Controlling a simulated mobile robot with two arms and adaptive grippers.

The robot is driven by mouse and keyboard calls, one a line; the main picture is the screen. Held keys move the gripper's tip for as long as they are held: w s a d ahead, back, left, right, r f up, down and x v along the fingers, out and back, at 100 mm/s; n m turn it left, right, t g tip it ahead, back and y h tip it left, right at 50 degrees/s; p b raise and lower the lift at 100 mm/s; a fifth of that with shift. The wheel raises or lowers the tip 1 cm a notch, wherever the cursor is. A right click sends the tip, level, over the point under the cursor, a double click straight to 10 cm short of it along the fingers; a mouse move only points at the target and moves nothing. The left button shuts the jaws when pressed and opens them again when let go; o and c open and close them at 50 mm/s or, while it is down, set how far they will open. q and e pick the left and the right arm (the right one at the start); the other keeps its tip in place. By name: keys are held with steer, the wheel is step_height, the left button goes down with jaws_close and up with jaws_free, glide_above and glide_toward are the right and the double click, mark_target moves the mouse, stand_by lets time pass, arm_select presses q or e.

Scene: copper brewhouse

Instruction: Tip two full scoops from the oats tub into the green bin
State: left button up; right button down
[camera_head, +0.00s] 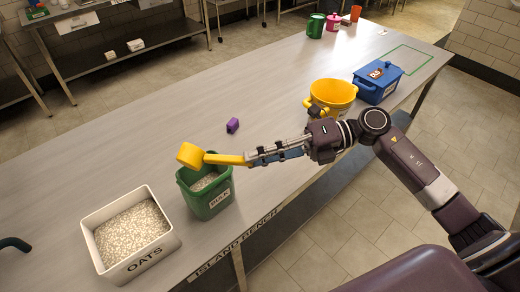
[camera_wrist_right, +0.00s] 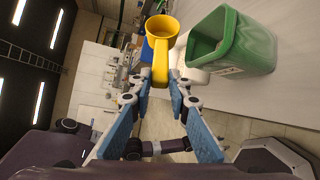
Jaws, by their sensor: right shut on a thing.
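The white oats tub (camera_head: 163,245), labelled OATS, stands at the near left of the bench, full of pale flakes. The green bin (camera_head: 212,205), labelled BULK, stands just right of it with pale flakes inside; it also shows in the right wrist view (camera_wrist_right: 250,50). My right gripper (camera_head: 250,158) is shut on the handle of a yellow scoop (camera_head: 190,155). The scoop's cup is above and just beyond the bin's far rim. In the right wrist view the scoop (camera_wrist_right: 162,50) shows its mouth, and I cannot tell whether flakes are inside. My left gripper is out of view.
A purple block (camera_head: 232,125) lies mid-bench. A yellow pot (camera_head: 333,94) and a blue lidded box (camera_head: 377,81) stand to the right. Green (camera_head: 315,26), pink (camera_head: 333,22) and orange (camera_head: 355,13) containers stand at the far end. The bench's middle is mostly clear.

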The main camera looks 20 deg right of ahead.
arm_select(q)
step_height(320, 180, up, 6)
steer(key=p, duration=0.4)
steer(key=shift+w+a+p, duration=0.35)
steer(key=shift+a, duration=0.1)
arm_select(e)
steer(key=s+a+r+n+t+h, duration=0.1)
steer(key=n+h, duration=0.1)
steer(key=s+a+r+n+t+h, duration=0.1)
steer(key=n+t+h, duration=0.1)
steer(key=n+h, duration=0.1)
steer(key=s+a+r+n+t+h, duration=0.1)
steer(key=n+h, duration=0.1)
steer(key=h, duration=0.1)
steer(key=shift+s+a+n+t, duration=0.15)
steer(key=shift+a+n+t, duration=0.15)
steer(key=shift+n, duration=0.1)
steer(key=shift+f, duration=0.1)
